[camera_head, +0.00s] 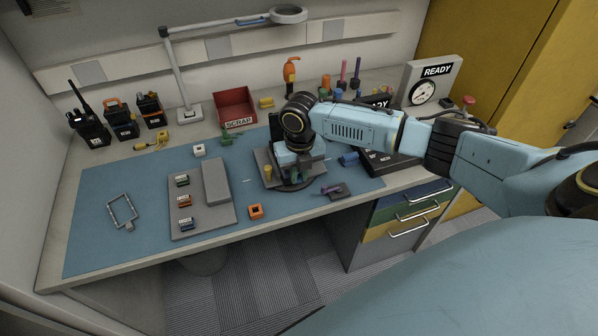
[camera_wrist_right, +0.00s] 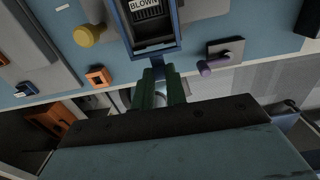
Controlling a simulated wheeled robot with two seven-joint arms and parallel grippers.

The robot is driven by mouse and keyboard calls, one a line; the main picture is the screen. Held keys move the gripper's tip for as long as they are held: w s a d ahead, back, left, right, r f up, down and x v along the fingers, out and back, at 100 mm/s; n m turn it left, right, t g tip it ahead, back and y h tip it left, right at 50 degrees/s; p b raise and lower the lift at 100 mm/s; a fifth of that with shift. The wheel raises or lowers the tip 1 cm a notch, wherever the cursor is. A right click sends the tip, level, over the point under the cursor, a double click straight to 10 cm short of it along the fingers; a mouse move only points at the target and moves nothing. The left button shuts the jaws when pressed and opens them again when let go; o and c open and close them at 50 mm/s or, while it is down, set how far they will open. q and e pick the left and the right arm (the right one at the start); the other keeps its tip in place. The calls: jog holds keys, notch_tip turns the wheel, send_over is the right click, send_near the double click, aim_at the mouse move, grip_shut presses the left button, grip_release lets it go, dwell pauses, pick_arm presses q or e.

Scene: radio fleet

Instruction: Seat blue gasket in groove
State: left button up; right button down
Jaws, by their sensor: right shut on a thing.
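The blue gasket (camera_wrist_right: 178,50) is a rectangular frame with a tab, seen in the right wrist view. My right gripper (camera_wrist_right: 158,90) has green fingers shut on its tab. The frame surrounds a dark recess with a "BLOWN" label (camera_wrist_right: 144,5); I cannot tell whether it lies in the groove or just above it. In the head view my right gripper (camera_head: 296,174) is over the grey fixture (camera_head: 263,160) at the mat's middle, and the arm hides most of the gasket. My left gripper is not in view.
A pale rectangular frame with a tab (camera_head: 109,213) lies on the blue mat's left. A grey tray (camera_head: 207,224) holds small coloured parts. An orange square part (camera_head: 256,211) and a purple-handled piece (camera_head: 331,189) are near the fixture. A red scrap bin (camera_head: 236,106) stands behind.

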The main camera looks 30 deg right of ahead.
jog(key=shift+p, duration=0.3)
dwell(0.5)
jog(key=shift+f, duration=0.45)
dwell(0.6)
jog(key=shift+w+d+b, duration=0.1)
jog(key=shift+w+b, duration=0.25)
jog(key=shift+w, duration=0.15)
dwell(0.6)
dwell(0.5)
jog(key=shift+f, duration=0.35)
dwell(0.6)
jog(key=c, duration=1.3)
grip_release()
jog(key=shift+c, duration=0.2)
